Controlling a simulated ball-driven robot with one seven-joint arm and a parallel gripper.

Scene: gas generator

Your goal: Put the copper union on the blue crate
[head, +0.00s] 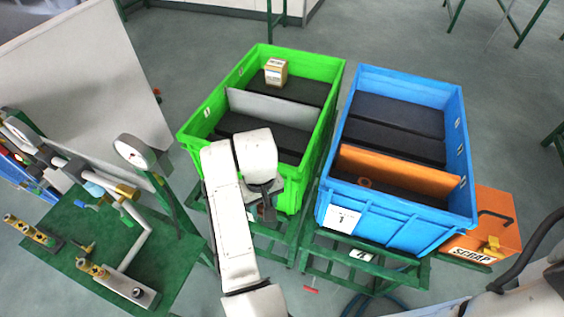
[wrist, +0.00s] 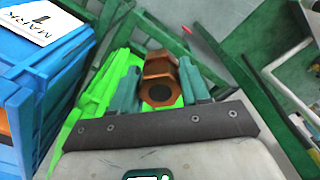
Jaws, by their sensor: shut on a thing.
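The copper union (wrist: 160,78), a hex-sided piece with a dark round opening, is between the two teal fingers of my gripper (wrist: 161,86) in the wrist view. The gripper is shut on it. In the head view my gripper (head: 266,207) is at the front right corner of the green crate, and the union is mostly hidden there. The blue crate (head: 395,232) stands to the right of my gripper. Its near wall and white label also show at the left of the wrist view (wrist: 45,75).
The green crate (head: 190,143) has a grey divider. A small cardboard box (head: 276,71) sits at its back.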

